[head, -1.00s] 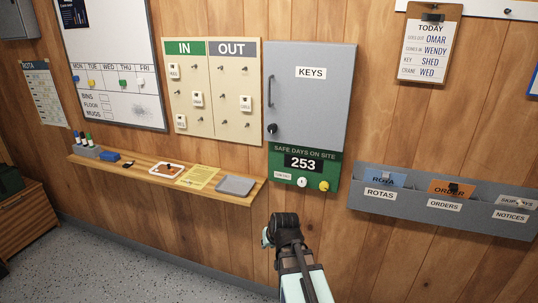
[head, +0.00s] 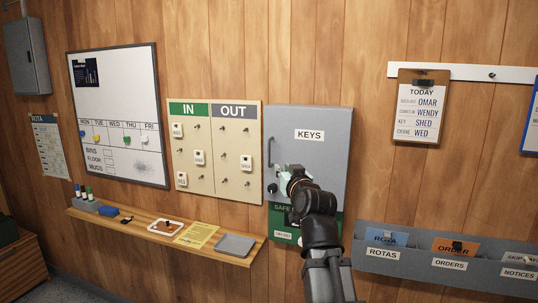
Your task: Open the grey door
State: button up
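The grey door (head: 318,160) of the key cabinet carries a "KEYS" label and looks shut. Its dark vertical handle (head: 270,151) is on the door's left side. A round dark lock (head: 272,188) sits below the handle. My gripper (head: 283,176) is in front of the door's lower left part, close to the handle's lower end and the lock. My arm hides its fingers in part, so I cannot tell whether they are open or touch anything.
The IN/OUT board (head: 215,187) hangs just left of the cabinet. A wooden shelf (head: 150,233) with a grey tray (head: 235,245) juts out below it. A grey rack (head: 400,238) of papers is on the wall at the lower right.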

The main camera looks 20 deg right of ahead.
aim_at(269, 163)
jog(key=shift+w+d+p, duration=0.55)
jog(key=shift+w+p, duration=0.2)
jog(key=shift+w, duration=2.1)
jog(key=shift+w+d+p, duration=0.55)
jog(key=shift+w+p, duration=0.2)
jog(key=shift+w, duration=2.05)
jog(key=shift+w+d+p, duration=0.55)
jog(key=shift+w+p, duration=0.2)
jog(key=shift+w, duration=2.1)
grip_shut()
